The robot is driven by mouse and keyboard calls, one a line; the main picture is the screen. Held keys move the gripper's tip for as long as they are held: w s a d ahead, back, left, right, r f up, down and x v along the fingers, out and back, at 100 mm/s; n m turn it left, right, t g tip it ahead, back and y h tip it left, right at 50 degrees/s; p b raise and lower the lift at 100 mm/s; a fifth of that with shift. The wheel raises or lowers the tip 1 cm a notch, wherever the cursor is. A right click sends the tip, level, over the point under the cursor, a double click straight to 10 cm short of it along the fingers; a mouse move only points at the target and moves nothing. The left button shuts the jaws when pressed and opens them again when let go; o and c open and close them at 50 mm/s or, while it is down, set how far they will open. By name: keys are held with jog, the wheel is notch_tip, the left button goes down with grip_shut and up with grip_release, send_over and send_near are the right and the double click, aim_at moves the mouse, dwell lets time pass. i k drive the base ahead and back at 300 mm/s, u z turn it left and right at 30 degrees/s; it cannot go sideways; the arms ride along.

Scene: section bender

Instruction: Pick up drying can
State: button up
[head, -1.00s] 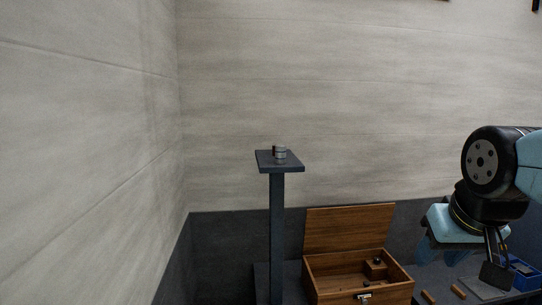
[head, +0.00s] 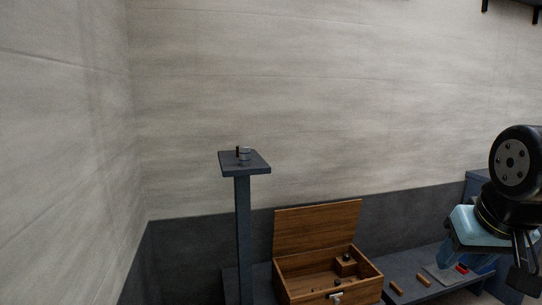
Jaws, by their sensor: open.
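A small grey can (head: 245,155) with a dark red part at its left side stands upright on the square dark top of a tall pedestal (head: 232,168). It looks like the drying can, but it is too small to read any marking. My gripper (head: 522,262) is at the lower right edge of the head view, pointing down and partly cut off. It is open and far to the right of the can, with nothing seen between its fingers.
An open wooden box (head: 310,288) with small items inside stands right of the pedestal. A low dark bench (head: 405,268) holds small wooden pieces and a grey plate with a red item. The air between pedestal and arm is clear.

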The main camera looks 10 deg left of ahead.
aim_at(245, 151)
jog(key=z, duration=0.2)
jog(key=i, duration=1.05)
jog(key=u, duration=0.55)
